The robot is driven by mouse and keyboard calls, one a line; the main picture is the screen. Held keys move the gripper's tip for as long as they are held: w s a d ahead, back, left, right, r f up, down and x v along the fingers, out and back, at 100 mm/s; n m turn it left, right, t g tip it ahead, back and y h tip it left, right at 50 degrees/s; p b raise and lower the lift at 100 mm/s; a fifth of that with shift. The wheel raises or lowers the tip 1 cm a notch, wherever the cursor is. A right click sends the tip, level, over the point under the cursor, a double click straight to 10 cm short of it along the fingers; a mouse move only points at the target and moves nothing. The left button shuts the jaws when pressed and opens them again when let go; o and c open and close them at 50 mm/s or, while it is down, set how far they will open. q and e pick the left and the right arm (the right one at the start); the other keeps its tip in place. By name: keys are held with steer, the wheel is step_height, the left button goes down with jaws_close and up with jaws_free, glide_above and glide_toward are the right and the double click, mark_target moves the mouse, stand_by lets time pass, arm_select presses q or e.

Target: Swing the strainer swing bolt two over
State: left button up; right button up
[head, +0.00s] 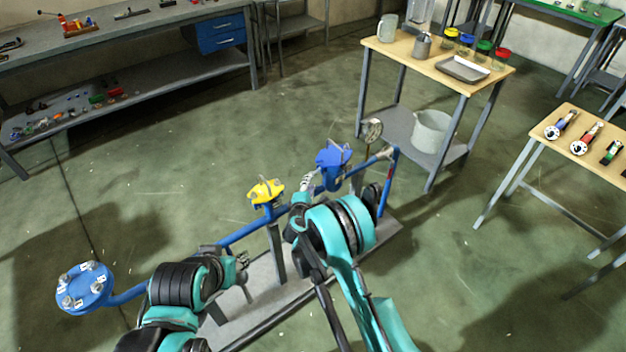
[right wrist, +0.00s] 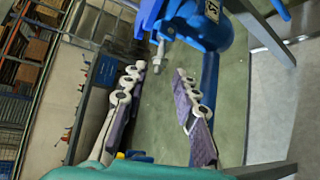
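The blue strainer (head: 333,160) sits on the pipe rig in the middle of the head view. In the right wrist view the strainer (right wrist: 215,30) fills the upper right, with a small label on it. A metal swing bolt (right wrist: 158,57) with a nut hangs from its near side. My right gripper (right wrist: 159,72) is open, with its fingertips on either side of the bolt's lower end and a gap to each. In the head view my right gripper (head: 310,181) is just left of the strainer. My left gripper (head: 242,260) is low beside the rig, its fingers too small to judge.
A yellow-topped fitting (head: 266,192) stands left of the strainer on the rig. A round blue flange (head: 84,287) with several labelled bolts is at the far left. A gauge (head: 373,130) rises behind the strainer. A wooden-topped table (head: 400,50) stands behind; open floor surrounds the rig.

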mark_target(314, 173)
steer(key=b+x, duration=0.2)
steer(key=x, duration=0.4)
steer(key=shift+w+f, duration=0.15)
steer(key=shift+w, duration=0.05)
steer(key=shift+w+d, duration=0.1)
steer(key=shift+w, duration=0.5)
jaws_close()
